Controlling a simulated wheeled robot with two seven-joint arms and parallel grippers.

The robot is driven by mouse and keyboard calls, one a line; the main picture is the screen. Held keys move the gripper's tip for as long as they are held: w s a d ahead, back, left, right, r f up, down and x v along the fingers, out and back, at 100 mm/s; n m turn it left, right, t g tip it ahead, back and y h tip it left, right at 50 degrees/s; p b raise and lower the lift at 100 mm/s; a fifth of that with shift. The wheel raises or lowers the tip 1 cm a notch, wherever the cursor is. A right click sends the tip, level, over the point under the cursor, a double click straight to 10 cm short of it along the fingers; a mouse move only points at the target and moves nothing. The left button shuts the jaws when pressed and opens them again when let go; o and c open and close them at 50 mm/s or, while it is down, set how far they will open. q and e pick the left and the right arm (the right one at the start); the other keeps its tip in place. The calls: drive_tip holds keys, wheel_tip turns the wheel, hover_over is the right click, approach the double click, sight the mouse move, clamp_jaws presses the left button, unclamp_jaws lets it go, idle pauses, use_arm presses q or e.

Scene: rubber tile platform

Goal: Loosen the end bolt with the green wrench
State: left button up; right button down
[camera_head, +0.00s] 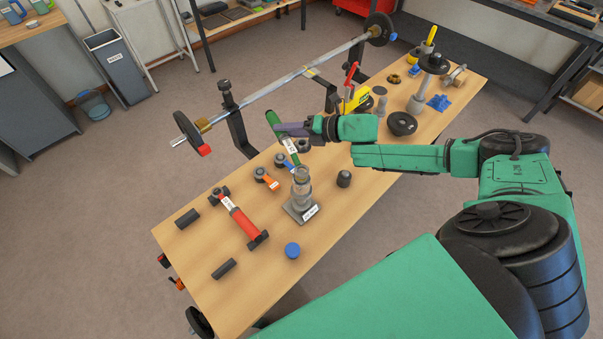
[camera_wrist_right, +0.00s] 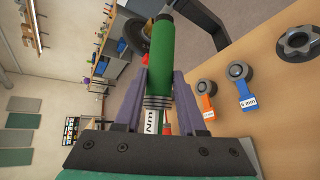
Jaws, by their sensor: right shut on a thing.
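The green wrench (camera_head: 272,118) is off the table, tilted, in my right gripper (camera_head: 285,129). In the right wrist view the green handle of the wrench (camera_wrist_right: 162,55) stands between the two purple fingers (camera_wrist_right: 162,85), which are shut on it. A white label with "Nm" shows below the handle. The wrench is above the table near the barbell (camera_head: 300,73). I cannot tell the end bolt apart; the barbell's near end (camera_head: 180,142) carries a black plate with a brass-coloured collar. My left gripper is not in view.
A red wrench (camera_head: 243,222) lies on the wooden table (camera_head: 205,255). Orange (camera_head: 267,180) and blue (camera_head: 289,147) small tools lie beside a grey stand (camera_head: 300,205). Black stands (camera_head: 235,125) carry the barbell. A blue cap (camera_head: 292,250) lies near the front edge.

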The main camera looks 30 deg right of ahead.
drive_tip(key=shift+a+r, duration=0.1)
drive_tip(key=shift+r, duration=0.15)
drive_tip(key=shift+r+p, duration=0.45)
drive_tip(key=shift+p, duration=0.05)
idle(0.7)
drive_tip(key=shift+r, duration=0.25)
drive_tip(key=shift+r+p, duration=0.95)
drive_tip(key=shift+p, duration=0.1)
drive_tip(key=shift+r+p, duration=0.55)
drive_tip(key=shift+r, duration=0.45)
drive_tip(key=shift+f, duration=0.15)
